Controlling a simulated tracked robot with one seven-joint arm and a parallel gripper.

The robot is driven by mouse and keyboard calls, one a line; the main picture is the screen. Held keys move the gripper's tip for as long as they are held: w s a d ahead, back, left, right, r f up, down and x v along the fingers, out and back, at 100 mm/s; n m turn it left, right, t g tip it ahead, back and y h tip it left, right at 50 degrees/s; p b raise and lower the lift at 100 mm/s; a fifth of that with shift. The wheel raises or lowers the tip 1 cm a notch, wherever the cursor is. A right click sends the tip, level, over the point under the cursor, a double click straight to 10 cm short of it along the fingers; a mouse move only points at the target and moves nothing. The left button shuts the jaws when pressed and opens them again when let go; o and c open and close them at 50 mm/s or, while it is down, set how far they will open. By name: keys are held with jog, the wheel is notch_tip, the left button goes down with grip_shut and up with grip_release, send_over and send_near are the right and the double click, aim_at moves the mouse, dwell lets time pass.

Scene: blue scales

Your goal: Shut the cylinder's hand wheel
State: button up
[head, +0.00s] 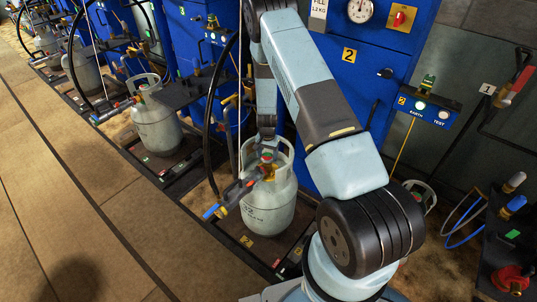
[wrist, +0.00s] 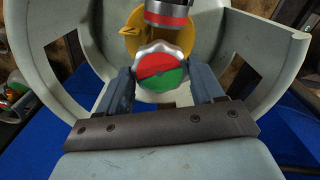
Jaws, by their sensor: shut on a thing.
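The grey gas cylinder (head: 268,212) stands upright on the scale marked 2, in front of the blue cabinet. Its hand wheel (wrist: 163,72), with a white scalloped rim and a red and green face, sits inside the cylinder's collar (wrist: 50,70). My gripper (wrist: 165,80) reaches into the collar with one finger on each side of the wheel, shut on it. In the head view my gripper (head: 267,150) is at the top of the cylinder, and the wheel is mostly hidden there. A yellow fitting (wrist: 133,30) and a metal connector with a red band (wrist: 168,12) are just beyond the wheel.
A filling head with a blue handle (head: 216,210) and a hose sit at the cylinder's left. Another cylinder (head: 157,120) stands on a scale farther left. The blue cabinet (head: 350,70) is behind my arm. The floor (head: 100,190) at the left is clear.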

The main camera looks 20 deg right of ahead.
aim_at(267, 156)
jog(key=m, duration=0.3)
jog(key=shift+w+a+m, duration=0.1)
jog(key=shift+m, duration=0.3)
jog(key=shift+a+m, duration=0.1)
jog(key=shift+m, duration=0.6)
jog(key=shift+a, duration=0.1)
jog(key=o, duration=0.8)
jog(key=shift+o, duration=1.2)
jog(key=shift+d, duration=0.2)
notch_tip(267, 156, up, 14)
jog(key=shift+f, duration=0.15)
